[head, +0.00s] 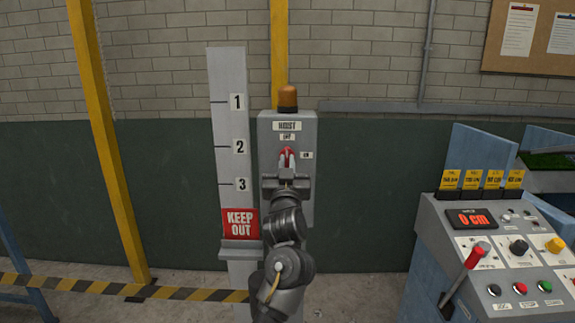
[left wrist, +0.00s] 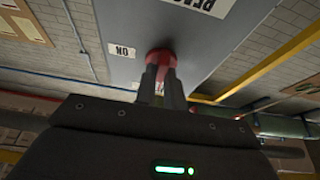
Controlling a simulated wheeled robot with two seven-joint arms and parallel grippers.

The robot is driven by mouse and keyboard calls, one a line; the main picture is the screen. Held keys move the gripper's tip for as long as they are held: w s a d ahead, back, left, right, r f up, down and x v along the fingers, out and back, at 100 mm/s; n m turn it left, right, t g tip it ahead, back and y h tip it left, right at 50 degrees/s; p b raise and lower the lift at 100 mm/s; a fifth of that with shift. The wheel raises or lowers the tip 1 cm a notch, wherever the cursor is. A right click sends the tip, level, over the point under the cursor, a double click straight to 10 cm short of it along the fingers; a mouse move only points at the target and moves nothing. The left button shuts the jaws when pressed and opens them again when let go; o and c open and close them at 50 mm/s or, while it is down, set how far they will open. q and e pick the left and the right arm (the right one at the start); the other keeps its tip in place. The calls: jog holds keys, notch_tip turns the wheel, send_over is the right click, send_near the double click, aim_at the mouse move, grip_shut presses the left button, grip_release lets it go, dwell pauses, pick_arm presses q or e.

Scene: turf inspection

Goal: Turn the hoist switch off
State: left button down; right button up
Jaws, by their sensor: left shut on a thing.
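The hoist switch box (head: 302,206) is a grey panel on the wall, with a HOIST label (head: 287,126) at its top. An OFF label (head: 287,137) sits above the switch and an ON label (head: 307,155) to its right. The red switch handle (head: 285,153) looks roughly upright below OFF, but my gripper covers much of it. Its red part also shows in the left wrist view (left wrist: 160,56). My left gripper (head: 287,160) is shut on the handle; its fingers (left wrist: 160,84) close around it. My right gripper is out of view.
An orange beacon (head: 288,97) tops the box. A numbered post with a KEEP OUT sign (head: 240,223) stands close on the left. A control console (head: 495,250) with a red lever is at the right. A striped barrier (head: 190,294) runs low at the left.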

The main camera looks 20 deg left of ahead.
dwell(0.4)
pick_arm(q)
jog(key=c, duration=1.5)
grip_release()
